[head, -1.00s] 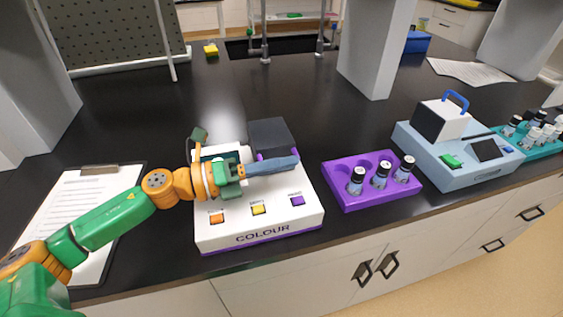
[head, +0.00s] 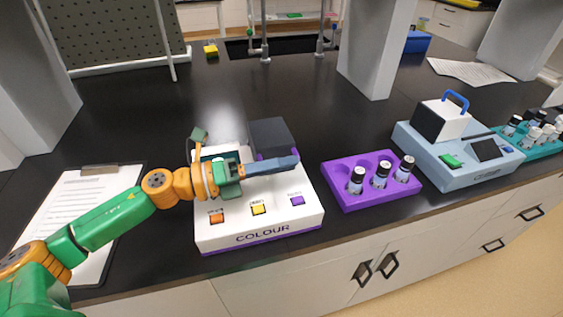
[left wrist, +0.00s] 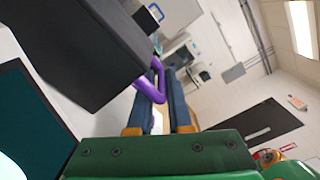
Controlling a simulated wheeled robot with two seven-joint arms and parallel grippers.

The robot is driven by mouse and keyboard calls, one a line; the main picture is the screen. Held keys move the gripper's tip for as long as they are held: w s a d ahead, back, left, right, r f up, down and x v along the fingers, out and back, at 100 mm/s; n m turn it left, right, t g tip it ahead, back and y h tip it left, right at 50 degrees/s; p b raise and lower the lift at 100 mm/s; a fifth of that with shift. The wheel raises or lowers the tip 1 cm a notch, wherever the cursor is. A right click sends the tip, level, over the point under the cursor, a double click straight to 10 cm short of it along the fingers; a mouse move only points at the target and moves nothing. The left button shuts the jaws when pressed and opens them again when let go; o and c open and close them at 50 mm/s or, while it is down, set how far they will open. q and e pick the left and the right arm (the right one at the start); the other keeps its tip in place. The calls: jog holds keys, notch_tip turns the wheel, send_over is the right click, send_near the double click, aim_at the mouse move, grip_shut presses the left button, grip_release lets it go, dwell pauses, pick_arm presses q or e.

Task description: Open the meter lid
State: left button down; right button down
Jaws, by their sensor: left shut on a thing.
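The white colour meter (head: 215,236) stands on the bench in front of me, marked COLOUR. Its dark grey lid block (head: 271,134) is at the back right of its top, with a purple handle (head: 262,156) low on the front side. In the left wrist view the dark block (left wrist: 85,45) and the purple handle (left wrist: 150,90) are close to the fingers. My left gripper (head: 290,162) reaches across the meter's top and is shut on the handle; its fingers (left wrist: 171,85) partly hide the handle. I cannot tell whether the lid is raised. My right gripper is not in view.
A purple rack (head: 345,202) with three vials stands right of the meter. Beyond it are a pale blue meter (head: 480,178) with a blue handle and a teal rack with several vials. A clipboard (head: 75,210) lies left, under my arm.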

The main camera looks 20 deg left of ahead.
aim_at(272, 134)
pick_arm(q)
jog(key=shift+r, duration=0.1)
jog(key=shift+w+a+r+n+p, duration=0.1)
jog(key=shift+r+n+p, duration=0.25)
jog(key=shift+p, duration=0.25)
jog(key=w+r+n+p, duration=0.1)
jog(key=r+p, duration=0.1)
jog(key=w+a+r+n+p, duration=0.1)
jog(key=r+n+p, duration=0.1)
jog(key=p, duration=0.1)
jog(key=w+a+r+n+p, duration=0.1)
jog(key=r+n+p, duration=0.1)
jog(key=p, duration=0.1)
jog(key=shift+w+a+r+n, duration=0.1)
jog(key=shift+w+n, duration=0.1)
jog(key=shift+n, duration=0.05)
jog(key=w+n, duration=0.1)
jog(key=w+a+r+n+p, duration=0.1)
jog(key=shift+w+a+r+n+p, duration=0.15)
jog(key=shift+a+r+n+p, duration=0.15)
jog(key=w+a+n, duration=0.2)
jog(key=w+n, duration=0.1)
jog(key=shift+r, duration=0.4)
jog(key=shift+w+a+n+b, duration=0.5)
jog(key=shift+w+a+n, duration=0.1)
jog(key=shift+w+n, duration=0.3)
jog(key=shift+w+a, duration=0.45)
jog(key=shift+w, duration=0.15)
